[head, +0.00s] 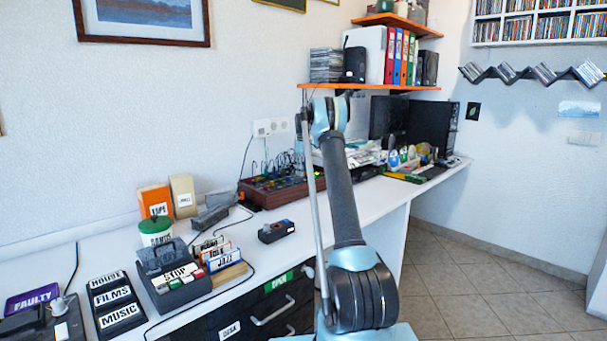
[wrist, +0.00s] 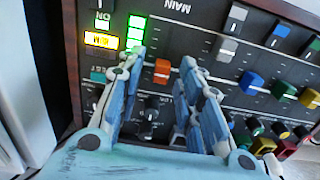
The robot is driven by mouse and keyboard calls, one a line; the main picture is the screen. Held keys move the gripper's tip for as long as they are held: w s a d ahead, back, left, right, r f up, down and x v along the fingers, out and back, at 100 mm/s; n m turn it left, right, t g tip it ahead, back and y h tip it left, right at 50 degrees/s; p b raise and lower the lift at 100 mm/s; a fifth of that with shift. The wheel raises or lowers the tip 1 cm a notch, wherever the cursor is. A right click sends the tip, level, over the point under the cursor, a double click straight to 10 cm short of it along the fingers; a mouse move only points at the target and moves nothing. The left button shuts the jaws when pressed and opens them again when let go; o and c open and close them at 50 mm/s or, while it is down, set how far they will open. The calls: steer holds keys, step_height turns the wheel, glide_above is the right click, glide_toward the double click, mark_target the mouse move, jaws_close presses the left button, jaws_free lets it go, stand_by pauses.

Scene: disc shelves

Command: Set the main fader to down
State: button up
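The mixer console (wrist: 195,20) fills the wrist view, its dark panel set in a wooden frame. The word MAIN shows near the top edge. An orange-red fader cap (wrist: 162,71) sits below that word, between the fingertips of my gripper (wrist: 163,60). I take it for the main fader. The gripper is open, with one finger on each side of the cap and visible gaps. I cannot tell how far the fingertips stand above the panel. In the head view the console (head: 275,190) lies on the desk, partly behind my arm; my gripper is hidden there.
Grey fader caps (wrist: 227,49), a blue one (wrist: 250,82) and coloured knobs lie right of my gripper. A lit green meter (wrist: 136,32) and a yellow display (wrist: 101,40) are left. In the head view, a small dark box (head: 276,231) sits on the desk (head: 330,217) before the console.

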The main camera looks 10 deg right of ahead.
steer(key=shift+f, duration=0.15)
jaws_close()
